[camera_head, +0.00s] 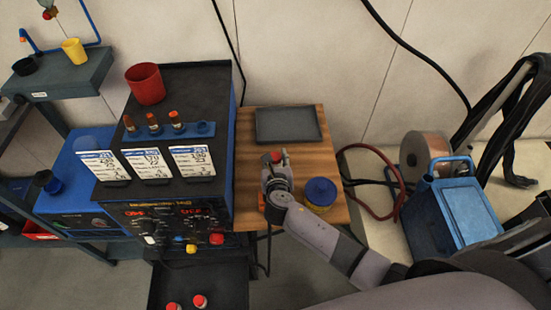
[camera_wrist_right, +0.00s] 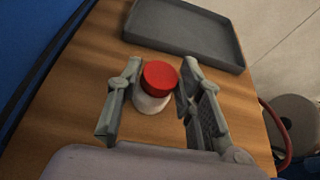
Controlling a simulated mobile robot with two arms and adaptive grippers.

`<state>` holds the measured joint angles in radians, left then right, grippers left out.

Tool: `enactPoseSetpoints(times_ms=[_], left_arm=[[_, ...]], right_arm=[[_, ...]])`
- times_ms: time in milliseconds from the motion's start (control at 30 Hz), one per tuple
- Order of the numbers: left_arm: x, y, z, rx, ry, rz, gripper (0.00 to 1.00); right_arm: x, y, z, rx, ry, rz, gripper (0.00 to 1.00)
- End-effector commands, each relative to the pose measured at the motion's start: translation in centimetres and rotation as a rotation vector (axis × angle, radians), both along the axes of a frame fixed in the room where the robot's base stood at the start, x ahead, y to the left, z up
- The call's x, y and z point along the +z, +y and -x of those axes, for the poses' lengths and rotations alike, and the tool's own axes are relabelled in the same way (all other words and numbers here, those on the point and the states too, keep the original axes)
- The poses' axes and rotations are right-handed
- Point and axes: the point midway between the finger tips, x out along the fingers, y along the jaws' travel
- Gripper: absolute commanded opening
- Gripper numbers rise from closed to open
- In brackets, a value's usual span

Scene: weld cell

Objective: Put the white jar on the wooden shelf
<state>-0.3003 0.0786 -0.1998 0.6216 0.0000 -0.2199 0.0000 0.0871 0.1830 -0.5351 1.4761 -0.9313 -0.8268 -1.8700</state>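The white jar with a red lid (camera_wrist_right: 151,103) is upright over the wooden shelf (camera_wrist_right: 75,110) in the right wrist view, and appears to stand on its boards. In the head view only its red lid (camera_head: 277,157) shows clearly, at my right gripper (camera_head: 276,168). My right gripper (camera_wrist_right: 161,75) has its two fingers spread, one on each side of the jar, with narrow gaps visible beside it. The wooden shelf also shows in the head view (camera_head: 247,150). My left gripper is in no view.
A grey tray (camera_head: 287,125) lies at the shelf's back. A blue round container (camera_head: 320,191) stands right of my gripper. The black welding machine (camera_head: 190,85) borders the shelf on the left. A blue box (camera_head: 455,210) and wire spool (camera_head: 426,150) are at right.

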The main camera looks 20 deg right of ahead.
Motion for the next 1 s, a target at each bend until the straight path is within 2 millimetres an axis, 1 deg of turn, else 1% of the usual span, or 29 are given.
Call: enactPoseSetpoints(times_ms=[33,200,467,567,667,1000], left_arm=[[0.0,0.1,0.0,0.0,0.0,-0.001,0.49],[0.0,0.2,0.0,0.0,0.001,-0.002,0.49],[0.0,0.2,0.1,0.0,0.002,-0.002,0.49],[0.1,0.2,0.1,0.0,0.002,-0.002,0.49],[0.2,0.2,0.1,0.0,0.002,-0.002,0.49],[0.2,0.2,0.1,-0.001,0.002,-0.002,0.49]], right_arm=[[0.0,0.0,0.0,0.0,0.0,0.0,0.39],[0.0,0.0,0.0,0.0,0.0,0.0,0.49],[0.1,0.0,0.0,0.0,-0.001,0.0,0.49],[0.3,0.2,0.5,0.001,0.0,0.0,0.49],[0.8,0.5,1.7,0.001,0.0,0.0,0.49],[3.5,2.4,7.9,0.001,0.0,0.0,0.49]])
